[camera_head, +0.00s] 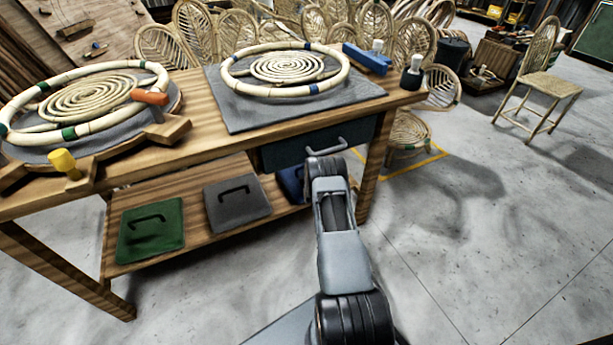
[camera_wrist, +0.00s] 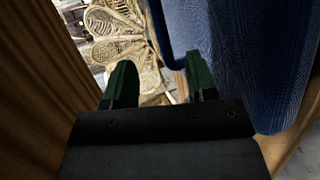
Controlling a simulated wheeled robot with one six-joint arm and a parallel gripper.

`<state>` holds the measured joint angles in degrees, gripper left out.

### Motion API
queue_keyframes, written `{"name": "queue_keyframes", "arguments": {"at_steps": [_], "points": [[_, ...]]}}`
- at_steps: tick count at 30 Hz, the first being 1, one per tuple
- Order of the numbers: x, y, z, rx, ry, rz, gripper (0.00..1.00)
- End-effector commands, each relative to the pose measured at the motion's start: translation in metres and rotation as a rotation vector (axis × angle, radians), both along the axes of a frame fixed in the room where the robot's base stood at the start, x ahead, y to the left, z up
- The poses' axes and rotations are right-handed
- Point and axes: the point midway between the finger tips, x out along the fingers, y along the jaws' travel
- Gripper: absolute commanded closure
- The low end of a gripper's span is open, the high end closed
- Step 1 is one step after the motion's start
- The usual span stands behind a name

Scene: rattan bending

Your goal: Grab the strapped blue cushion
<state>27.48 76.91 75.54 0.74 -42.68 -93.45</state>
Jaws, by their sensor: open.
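The blue cushion (camera_head: 291,183) is on the lower shelf of the workbench in the head view, largely hidden behind my arm. In the wrist view the blue cushion (camera_wrist: 255,60) fills the right side, close up, with its dark blue strap (camera_wrist: 160,35) looping out from its left side. My gripper (camera_wrist: 158,72) is open with two green fingers. The strap's lower bend lies just beyond the gap, near the right finger's tip. I cannot tell whether that finger is inside the loop. My gripper is hidden behind my arm in the head view.
A grey cushion (camera_head: 237,201) and a green cushion (camera_head: 150,232) lie on the lower shelf (camera_head: 195,180). A dark drawer (camera_head: 290,153) hangs above my arm, beside a bench leg (camera_head: 371,170). Brown wood (camera_wrist: 40,110) stands close at left in the wrist view. Floor (camera_head: 480,230) at right is clear.

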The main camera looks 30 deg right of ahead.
Motion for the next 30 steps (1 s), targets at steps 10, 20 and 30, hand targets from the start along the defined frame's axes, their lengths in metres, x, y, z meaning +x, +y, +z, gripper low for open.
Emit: {"name": "queue_keyframes", "arguments": {"at_steps": [10,20,30], "points": [[0.034,-0.019,-0.017,0.0,0.0,0.0,0.48],[0.047,-0.028,-0.025,0.0,0.0,-0.002,0.48],[0.075,-0.044,-0.036,0.0,0.0,-0.003,0.48]]}}
